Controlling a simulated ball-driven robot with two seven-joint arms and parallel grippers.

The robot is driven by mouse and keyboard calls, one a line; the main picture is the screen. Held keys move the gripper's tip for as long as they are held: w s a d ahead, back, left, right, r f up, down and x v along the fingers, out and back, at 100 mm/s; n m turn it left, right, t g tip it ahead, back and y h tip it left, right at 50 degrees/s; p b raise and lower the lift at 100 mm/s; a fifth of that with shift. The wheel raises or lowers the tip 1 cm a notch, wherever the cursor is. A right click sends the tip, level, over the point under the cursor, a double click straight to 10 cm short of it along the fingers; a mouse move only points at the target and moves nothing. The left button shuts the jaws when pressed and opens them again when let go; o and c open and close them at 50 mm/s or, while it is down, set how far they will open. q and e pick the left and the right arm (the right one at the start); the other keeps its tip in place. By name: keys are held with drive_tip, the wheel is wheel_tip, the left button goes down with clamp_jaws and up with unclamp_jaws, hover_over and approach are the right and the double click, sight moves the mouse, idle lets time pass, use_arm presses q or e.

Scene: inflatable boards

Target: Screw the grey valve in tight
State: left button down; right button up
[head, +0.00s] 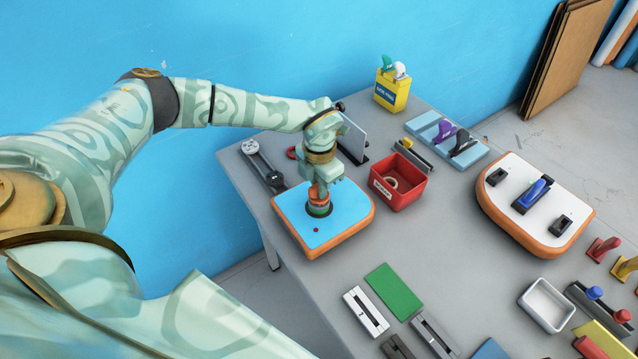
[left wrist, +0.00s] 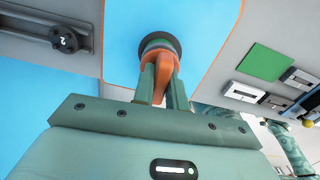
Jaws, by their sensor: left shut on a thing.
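A board piece with a light blue top (head: 291,226) and an orange rim lies on the table's left part. The grey valve (head: 319,209) sits in its top, seen as a dark grey-green ring; it also shows in the left wrist view (left wrist: 158,43). My left gripper (head: 321,184) points down over the valve. It is shut on an upright orange key (left wrist: 161,72) that meets the valve. The fingers hide part of the key, and I cannot tell how deep the valve sits.
A red bin (head: 398,188) stands close right of the blue board, with an upright grey plate (head: 352,137) behind. A black tool with a dial (head: 262,165) lies to the left. A white board (head: 505,197) lies at right.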

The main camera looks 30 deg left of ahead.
use_arm(q)
drive_tip(key=shift+r+m+p, duration=0.1)
drive_tip(key=shift+m+p, duration=0.4)
drive_tip(key=shift+m, duration=1.2)
drive_tip(key=shift+m+p, duration=0.55)
drive_tip(key=shift+m, duration=1.15)
